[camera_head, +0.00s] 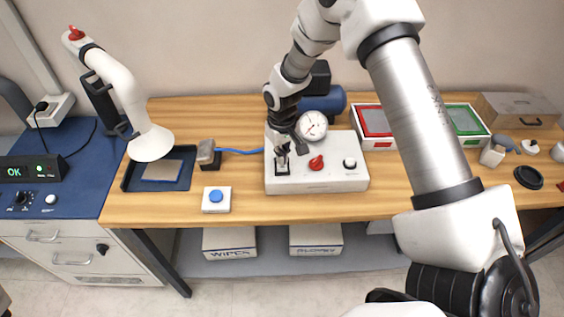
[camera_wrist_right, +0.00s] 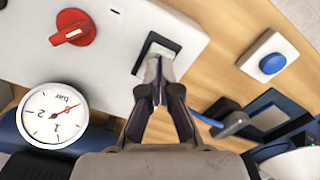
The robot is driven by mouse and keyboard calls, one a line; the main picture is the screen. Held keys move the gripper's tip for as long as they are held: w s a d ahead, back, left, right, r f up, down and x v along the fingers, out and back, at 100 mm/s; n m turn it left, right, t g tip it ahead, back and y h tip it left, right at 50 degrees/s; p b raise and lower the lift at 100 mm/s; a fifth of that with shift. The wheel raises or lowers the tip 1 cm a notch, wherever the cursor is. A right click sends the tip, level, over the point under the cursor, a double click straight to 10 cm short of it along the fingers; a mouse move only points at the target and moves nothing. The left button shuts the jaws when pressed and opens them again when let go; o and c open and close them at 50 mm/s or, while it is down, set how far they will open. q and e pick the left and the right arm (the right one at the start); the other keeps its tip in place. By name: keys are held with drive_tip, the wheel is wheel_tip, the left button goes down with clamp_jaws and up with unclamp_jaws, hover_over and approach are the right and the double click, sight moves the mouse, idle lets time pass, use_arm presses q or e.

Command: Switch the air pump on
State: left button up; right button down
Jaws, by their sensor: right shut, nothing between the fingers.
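The air pump is a white box (camera_head: 335,181) on the wooden bench, with a blue tank (camera_head: 334,100) behind it. On its top are a black-framed switch (camera_head: 282,169), a red knob (camera_head: 316,162) and a black button (camera_head: 350,163). A round gauge (camera_head: 312,126) stands at its back; the gauge also shows in the right wrist view (camera_wrist_right: 52,115). My right gripper (camera_head: 281,149) is shut and empty, its fingertips at the switch (camera_wrist_right: 157,50). The fingertips cover much of the switch, so I cannot tell its position or whether they touch it. My left gripper is not in view.
A white block with a blue button (camera_head: 216,197) stands left of the pump. A dark tray (camera_head: 129,180) holds a plate under a white suction hood (camera_head: 150,142). Red (camera_head: 360,112) and green (camera_head: 486,140) bins stand to the right.

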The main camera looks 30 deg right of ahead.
drive_tip(key=shift+f+b, duration=0.6)
drive_tip(key=shift+f, duration=0.6)
idle(0.3)
drive_tip(key=shift+r, duration=0.1)
wheel_tip(320, 180, up, 7)
drive_tip(key=p, duration=0.6)
idle(0.3)
